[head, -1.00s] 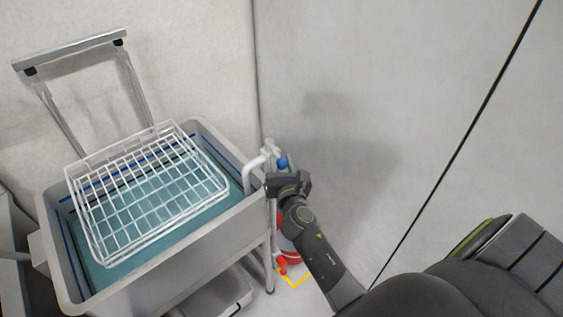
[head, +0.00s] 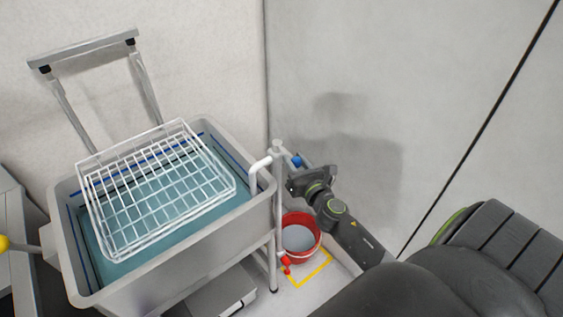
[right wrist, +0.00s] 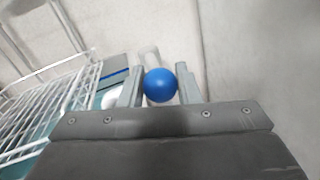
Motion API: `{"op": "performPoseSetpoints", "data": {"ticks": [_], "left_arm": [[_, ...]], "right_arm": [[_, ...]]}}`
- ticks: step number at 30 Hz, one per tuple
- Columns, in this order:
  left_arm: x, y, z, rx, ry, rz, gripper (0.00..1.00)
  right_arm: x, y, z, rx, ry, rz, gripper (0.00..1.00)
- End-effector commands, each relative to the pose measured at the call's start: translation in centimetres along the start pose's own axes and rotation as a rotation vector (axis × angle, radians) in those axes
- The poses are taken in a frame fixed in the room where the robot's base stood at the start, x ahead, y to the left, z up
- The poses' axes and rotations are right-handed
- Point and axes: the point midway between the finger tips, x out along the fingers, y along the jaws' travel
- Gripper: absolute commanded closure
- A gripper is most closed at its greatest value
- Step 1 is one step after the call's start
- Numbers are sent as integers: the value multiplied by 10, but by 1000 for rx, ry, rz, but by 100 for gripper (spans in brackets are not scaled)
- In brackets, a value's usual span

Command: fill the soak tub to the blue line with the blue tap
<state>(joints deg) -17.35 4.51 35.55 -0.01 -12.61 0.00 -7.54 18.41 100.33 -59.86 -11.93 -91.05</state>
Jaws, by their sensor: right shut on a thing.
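The grey soak tub (head: 225,222) stands at the left with teal water (head: 115,250) in it. A blue line (head: 72,228) runs along its inner wall, and the water surface looks below it. A white wire basket (head: 228,190) rests tilted over the tub. The blue tap knob (head: 296,160) is on the post beside the white spout (head: 259,163), which points down into the tub. My right gripper (head: 297,170) is shut on the blue knob, which sits between its fingers in the right wrist view (right wrist: 160,85). No stream can be made out. My left gripper is not in view.
A yellow ball (head: 3,243) shows at the left edge. Walls stand close behind.

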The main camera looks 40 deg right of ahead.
Motion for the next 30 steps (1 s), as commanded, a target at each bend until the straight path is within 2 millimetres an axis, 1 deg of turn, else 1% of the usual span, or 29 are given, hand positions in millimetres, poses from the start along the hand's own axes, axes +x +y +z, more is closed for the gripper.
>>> {"op": "performPoseSetpoints", "data": {"ticks": [1, 6, 15, 16, 20, 21, 30], "left_arm": [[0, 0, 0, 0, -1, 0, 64], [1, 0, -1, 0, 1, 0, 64], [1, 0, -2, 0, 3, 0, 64], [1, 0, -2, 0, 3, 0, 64], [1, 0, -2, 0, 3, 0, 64], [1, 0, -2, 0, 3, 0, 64], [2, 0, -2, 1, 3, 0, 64]], "right_arm": [[1, -3, 1, -4, 3, 21, 100], [2, -6, 2, 0, 13, 65, 100], [2, -5, 2, 1, 13, 68, 100], [2, -5, 2, 1, 13, 68, 67], [2, -5, 2, 1, 13, 68, 50], [2, -5, 2, 1, 13, 68, 48], [-1, -6, 1, 1, 14, 68, 48]]}}
